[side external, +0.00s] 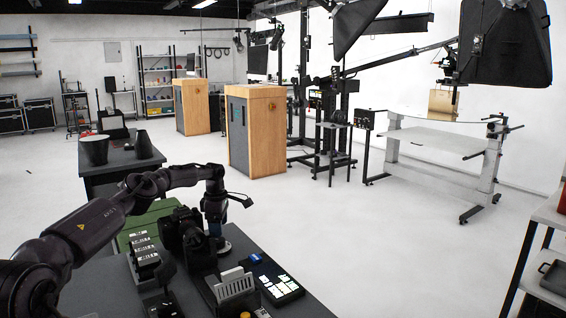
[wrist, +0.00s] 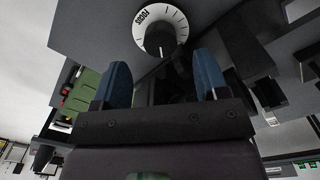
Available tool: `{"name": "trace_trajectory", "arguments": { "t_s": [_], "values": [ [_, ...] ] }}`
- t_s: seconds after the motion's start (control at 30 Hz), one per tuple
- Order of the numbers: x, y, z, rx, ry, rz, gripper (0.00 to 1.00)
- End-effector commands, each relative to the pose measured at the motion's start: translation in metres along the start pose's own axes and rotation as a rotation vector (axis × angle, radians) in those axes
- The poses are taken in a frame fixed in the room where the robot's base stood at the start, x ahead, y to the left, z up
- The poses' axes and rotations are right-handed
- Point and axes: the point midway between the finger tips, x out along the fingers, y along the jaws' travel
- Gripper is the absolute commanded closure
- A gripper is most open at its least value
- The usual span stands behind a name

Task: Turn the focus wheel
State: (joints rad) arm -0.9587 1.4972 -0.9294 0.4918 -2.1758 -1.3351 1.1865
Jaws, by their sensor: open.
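The focus wheel (wrist: 160,29) is a white dial marked FOCUS with tick marks and a dark centre knob, at the top middle of the wrist view. In the side external view a pale disc, probably the wheel's base (side external: 222,246), shows beside my gripper (side external: 215,232). My gripper's two blue fingers (wrist: 160,85) are apart with nothing between them. In the wrist view the wheel lies beyond the fingertips, roughly centred between them. The fingers look clear of it, but the exact gap cannot be told.
A black camera (side external: 180,228) stands just left of my gripper on the dark desk. A lit button panel (side external: 278,284), a card holder (side external: 233,287) and labelled black boxes (side external: 144,250) crowd the desk. A green case (side external: 150,213) lies behind.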

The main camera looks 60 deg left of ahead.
Motion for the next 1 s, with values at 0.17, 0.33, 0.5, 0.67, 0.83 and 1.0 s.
{"name": "trace_trajectory", "arguments": {
  "t_s": [0.17, 0.33, 0.5, 0.67, 0.83, 1.0],
  "values": [
    [-0.038, 0.001, 0.0, -0.001, -0.001, 0.003, 0.33],
    [-0.072, 0.001, 0.0, -0.002, 0.0, 0.004, 0.33],
    [-0.077, 0.021, 0.005, -0.084, 0.004, 0.141, 0.33],
    [-0.083, 0.046, 0.017, -0.091, 0.03, 0.348, 0.33],
    [-0.102, 0.064, 0.039, -0.037, 0.036, 0.546, 0.33],
    [-0.122, 0.074, 0.064, 0.043, 0.017, 0.706, 0.33]
  ]
}}
